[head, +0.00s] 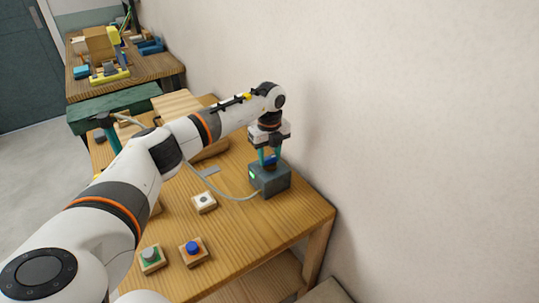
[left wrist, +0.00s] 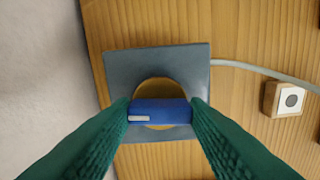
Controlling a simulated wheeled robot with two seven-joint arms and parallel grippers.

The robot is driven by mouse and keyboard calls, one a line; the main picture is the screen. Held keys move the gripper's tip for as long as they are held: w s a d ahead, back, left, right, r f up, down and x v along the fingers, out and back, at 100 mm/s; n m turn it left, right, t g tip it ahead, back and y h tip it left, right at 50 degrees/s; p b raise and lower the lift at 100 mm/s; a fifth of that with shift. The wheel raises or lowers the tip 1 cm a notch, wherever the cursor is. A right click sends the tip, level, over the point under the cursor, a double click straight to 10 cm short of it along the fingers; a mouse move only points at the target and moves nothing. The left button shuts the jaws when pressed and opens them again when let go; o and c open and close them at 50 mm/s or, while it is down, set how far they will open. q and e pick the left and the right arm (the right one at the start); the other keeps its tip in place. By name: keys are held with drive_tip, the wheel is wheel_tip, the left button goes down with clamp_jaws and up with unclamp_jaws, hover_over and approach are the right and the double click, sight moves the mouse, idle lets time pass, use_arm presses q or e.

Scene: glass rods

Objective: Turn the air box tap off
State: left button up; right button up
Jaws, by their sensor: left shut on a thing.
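The air box (head: 270,180) is a dark grey box with a green light on its front, on the wooden table near the wall. Its blue tap (head: 269,159) is on top. In the left wrist view the tap (left wrist: 160,112) is a blue bar with a white mark at its left end, lying crosswise over a round brass disc on the box (left wrist: 125,68). My left gripper (head: 268,157) points down over the box, with its green fingers (left wrist: 160,113) shut on the two ends of the tap. My right gripper is not in view.
A pale hose (head: 236,196) runs from the box across the wooden table (head: 300,215). The wall is close on the right.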

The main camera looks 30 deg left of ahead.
sight(269, 158)
use_arm(q)
drive_tip(key=m+b, duration=0.1)
drive_tip(key=m, duration=0.7)
drive_tip(key=shift+m+b, duration=0.4)
drive_tip(key=m, duration=0.4)
drive_tip(key=shift+b, duration=0.4)
drive_tip(key=shift+m, duration=2.1)
drive_tip(key=shift+b, duration=0.3)
drive_tip(key=o, duration=1)
wheel_tip(269, 158, up, 12)
drive_tip(key=shift+b, duration=1.1)
